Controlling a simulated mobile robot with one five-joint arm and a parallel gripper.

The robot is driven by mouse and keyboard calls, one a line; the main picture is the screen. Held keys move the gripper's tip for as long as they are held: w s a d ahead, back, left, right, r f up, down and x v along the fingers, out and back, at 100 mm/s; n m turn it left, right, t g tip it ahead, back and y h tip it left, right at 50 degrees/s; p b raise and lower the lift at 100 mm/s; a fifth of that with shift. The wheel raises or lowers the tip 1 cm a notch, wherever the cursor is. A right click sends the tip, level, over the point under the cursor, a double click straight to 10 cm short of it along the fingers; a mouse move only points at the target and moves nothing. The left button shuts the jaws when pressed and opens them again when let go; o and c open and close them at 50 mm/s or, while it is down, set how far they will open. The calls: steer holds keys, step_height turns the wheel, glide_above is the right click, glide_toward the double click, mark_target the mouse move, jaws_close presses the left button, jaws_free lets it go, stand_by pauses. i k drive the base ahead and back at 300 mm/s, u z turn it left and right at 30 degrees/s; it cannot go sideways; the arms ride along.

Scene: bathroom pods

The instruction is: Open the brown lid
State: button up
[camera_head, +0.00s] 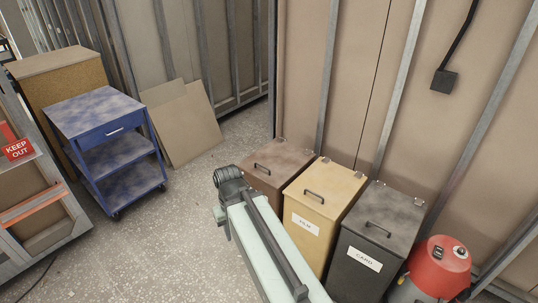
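The brown lid (284,158) lies flat and closed on the leftmost of three bins by the wall. It has a dark bar handle (262,168) near its front edge and hinges at the wall side. My pale arm link (262,255) reaches up from the bottom of the picture, in front of the bins. It ends in a dark ribbed joint (230,180) just left of the brown bin in the picture. The arm hides much of the brown bin's front. I see no gripper fingers, and nothing shows touching the handle.
A yellow-lidded bin (325,188) and a dark grey bin (385,215) stand to the right, lids closed. A red-topped vacuum (438,262) stands beside them. A blue trolley (105,150) and leaning boards (183,125) are at left. The floor between is clear.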

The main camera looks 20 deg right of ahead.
mark_target(275, 164)
steer(key=u, duration=0.1)
steer(key=i, duration=1.25)
steer(key=u, duration=0.75)
steer(key=k, duration=0.8)
steer(key=u, duration=0.1)
steer(key=i, duration=0.9)
steer(key=z, duration=0.1)
